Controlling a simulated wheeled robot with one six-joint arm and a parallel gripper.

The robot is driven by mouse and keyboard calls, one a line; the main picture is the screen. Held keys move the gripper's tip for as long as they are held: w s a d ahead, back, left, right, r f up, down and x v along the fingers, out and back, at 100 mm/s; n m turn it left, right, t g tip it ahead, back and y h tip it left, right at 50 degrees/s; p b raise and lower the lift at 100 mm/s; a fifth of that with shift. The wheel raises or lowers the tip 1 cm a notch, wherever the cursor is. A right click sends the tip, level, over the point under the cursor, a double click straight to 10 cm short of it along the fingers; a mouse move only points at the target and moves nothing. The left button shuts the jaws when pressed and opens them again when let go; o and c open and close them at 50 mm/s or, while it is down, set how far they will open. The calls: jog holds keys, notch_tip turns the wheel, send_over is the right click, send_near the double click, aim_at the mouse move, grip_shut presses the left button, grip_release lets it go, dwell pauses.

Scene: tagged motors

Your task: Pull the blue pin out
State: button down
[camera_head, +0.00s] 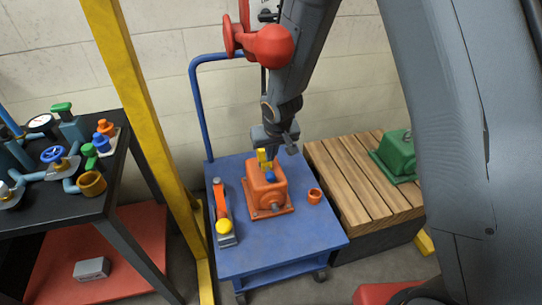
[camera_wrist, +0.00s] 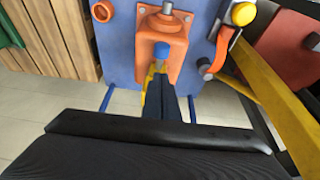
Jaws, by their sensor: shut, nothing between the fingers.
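The orange motor (camera_head: 266,192) stands on the blue cart (camera_head: 235,258). In the wrist view the blue pin (camera_wrist: 162,50) sits just beyond my fingertips. A yellow tag (camera_head: 263,157) is beside the pin, partly hidden behind my fingers in the wrist view. My gripper (camera_wrist: 161,77) is shut and empty, close to the pin; I cannot tell whether it touches. The lower part of the pin is hidden.
An orange ring (camera_head: 315,196) lies right of the motor. A lever with a yellow knob (camera_head: 223,226) is on its left. A green motor (camera_head: 397,152) is on the wooden bench (camera_head: 345,165). A yellow post (camera_head: 137,90) and black valve table (camera_head: 60,215) stand left.

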aim_at(268, 169)
jog(key=b+x, duration=0.4)
jog(key=x, duration=0.3)
jog(key=shift+f, duration=0.15)
